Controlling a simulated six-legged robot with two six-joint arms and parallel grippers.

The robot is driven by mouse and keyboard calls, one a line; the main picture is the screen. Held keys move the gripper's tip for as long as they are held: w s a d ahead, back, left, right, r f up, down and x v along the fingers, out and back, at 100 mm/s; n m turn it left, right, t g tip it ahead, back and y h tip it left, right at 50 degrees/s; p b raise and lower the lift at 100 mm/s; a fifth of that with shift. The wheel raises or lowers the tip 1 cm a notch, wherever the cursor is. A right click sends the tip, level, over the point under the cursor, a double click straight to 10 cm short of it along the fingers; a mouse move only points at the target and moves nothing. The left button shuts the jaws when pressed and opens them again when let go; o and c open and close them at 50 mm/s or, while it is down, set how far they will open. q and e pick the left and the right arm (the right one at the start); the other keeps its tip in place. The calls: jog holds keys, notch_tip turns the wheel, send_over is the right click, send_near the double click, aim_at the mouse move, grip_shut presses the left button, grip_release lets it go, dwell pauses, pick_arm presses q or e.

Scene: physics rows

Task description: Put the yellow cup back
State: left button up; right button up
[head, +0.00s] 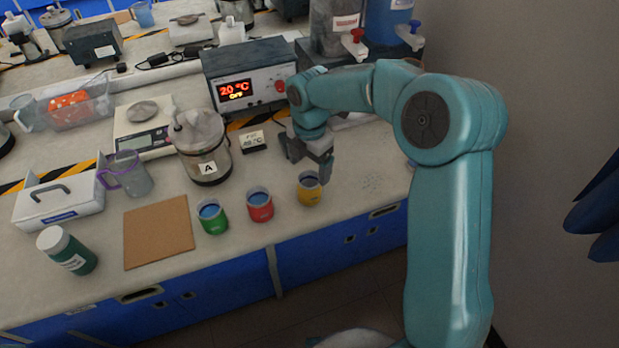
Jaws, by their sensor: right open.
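The yellow cup (309,193) stands upright on the bench near its front edge, with something blue inside. My right gripper (309,172) is over and just behind the cup, with its jaws open; one finger overlaps the cup's rim in the picture. I cannot tell whether it touches the cup. A red cup (260,208) and a green cup (212,218) stand to the left in a row, each with blue inside. My left gripper is not in view.
A brown board (158,231) lies left of the green cup. A steel vessel marked A (203,150) and a controller reading 20 °C (249,80) stand behind. Dispensers with red and blue taps (353,42) are at the back right. Bare bench (372,184) lies right of the yellow cup.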

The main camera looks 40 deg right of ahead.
notch_tip(320, 180, up, 4)
jog(key=shift+r, duration=0.1)
dwell(0.7)
